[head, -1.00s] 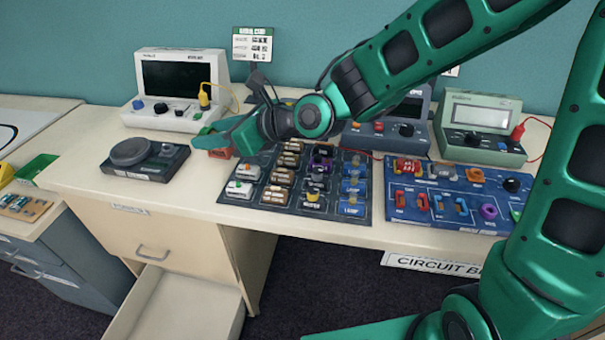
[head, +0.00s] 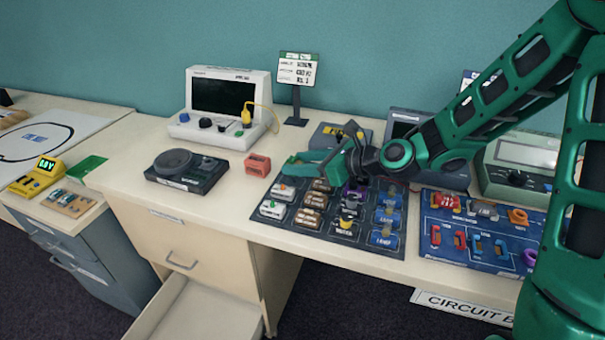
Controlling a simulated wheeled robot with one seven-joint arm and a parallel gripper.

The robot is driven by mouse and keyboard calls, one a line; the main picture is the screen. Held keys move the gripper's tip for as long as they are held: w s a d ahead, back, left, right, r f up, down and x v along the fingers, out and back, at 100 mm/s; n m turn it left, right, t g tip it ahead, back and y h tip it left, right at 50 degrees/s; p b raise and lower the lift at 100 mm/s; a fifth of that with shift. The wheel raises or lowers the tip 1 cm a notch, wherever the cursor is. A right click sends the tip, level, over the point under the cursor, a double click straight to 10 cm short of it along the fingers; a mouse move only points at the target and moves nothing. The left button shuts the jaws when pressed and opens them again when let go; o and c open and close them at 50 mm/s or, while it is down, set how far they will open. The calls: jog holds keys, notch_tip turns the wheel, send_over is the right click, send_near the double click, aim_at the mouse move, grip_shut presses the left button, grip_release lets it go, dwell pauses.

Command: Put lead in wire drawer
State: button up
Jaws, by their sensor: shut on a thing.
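My gripper (head: 288,168) is over the far left part of the dark component mat (head: 330,248), its green fingers pointing left. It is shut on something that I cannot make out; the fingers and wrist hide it. A yellow lead (head: 247,112) stands at the front of the white oscilloscope (head: 221,98), its cable looping up on the right. The lower drawer (head: 205,310) of the cream desk is pulled open, and the part of its inside in view looks empty. The upper drawer (head: 183,240) is closed, with a label too small to read.
A red block (head: 257,164) sits just left of my gripper. A black round-topped device (head: 187,168) lies farther left. A blue circuit board (head: 470,262) and a pale meter (head: 520,165) are at right. A sign stand (head: 297,75) rises behind. Bare desktop lies left of the mat.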

jog(key=shift+f, duration=1.7)
jog(key=o, duration=0.8)
jog(key=shift+f, duration=0.1)
jog(key=shift+c, duration=0.2)
jog(key=shift+v, duration=5.95)
